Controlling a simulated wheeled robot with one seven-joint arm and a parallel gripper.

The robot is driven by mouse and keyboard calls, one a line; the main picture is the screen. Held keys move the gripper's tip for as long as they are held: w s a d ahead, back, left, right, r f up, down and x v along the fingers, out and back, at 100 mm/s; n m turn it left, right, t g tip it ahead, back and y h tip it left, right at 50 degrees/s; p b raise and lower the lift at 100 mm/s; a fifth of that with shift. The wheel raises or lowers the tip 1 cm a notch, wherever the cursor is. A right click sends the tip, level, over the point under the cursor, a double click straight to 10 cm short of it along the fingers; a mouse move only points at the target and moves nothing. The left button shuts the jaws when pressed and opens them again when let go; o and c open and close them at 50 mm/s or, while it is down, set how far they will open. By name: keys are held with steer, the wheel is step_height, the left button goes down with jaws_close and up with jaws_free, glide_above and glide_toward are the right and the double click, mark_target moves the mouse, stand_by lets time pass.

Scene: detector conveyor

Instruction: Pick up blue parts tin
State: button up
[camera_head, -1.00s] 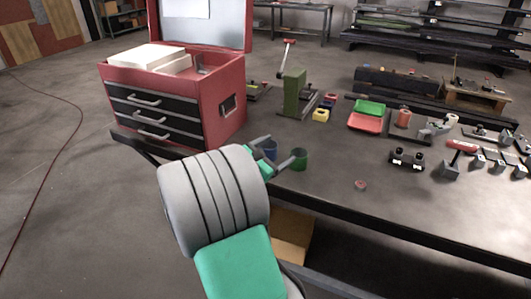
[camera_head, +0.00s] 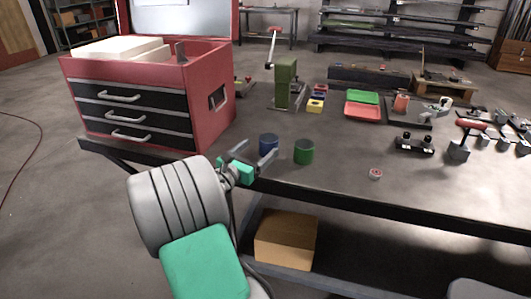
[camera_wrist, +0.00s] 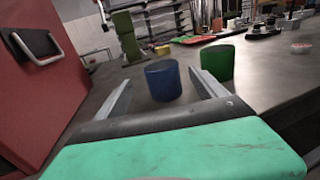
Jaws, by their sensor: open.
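The blue parts tin (camera_head: 268,144) stands upright on the grey workbench near its front edge, between the red toolbox and a green tin. In the wrist view the blue tin (camera_wrist: 163,81) is ahead of my gripper, between the lines of its two fingers. My gripper (camera_head: 256,153) is open and empty, just in front of the blue tin; it also shows in the wrist view (camera_wrist: 162,82). I cannot tell exactly how far the fingertips are from the tin. The green tin (camera_head: 304,152) stands just right of my right finger.
The red toolbox (camera_head: 205,105) stands close on the left. A green press (camera_head: 285,84) is behind the tins. Red (camera_head: 362,111) and green trays lie farther back. A small red-topped round item (camera_head: 376,174) lies to the right. A cardboard box (camera_head: 287,240) is on the lower shelf.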

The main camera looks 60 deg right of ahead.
mark_target(274, 136)
steer(key=d, duration=0.4)
steer(key=s+d, duration=0.1)
steer(key=d, duration=0.1)
steer(key=shift+d, duration=0.25)
steer(key=shift+w, duration=0.1)
steer(key=shift+c, duration=0.4)
steer(key=c, duration=1.4)
steer(key=shift+r, duration=0.1)
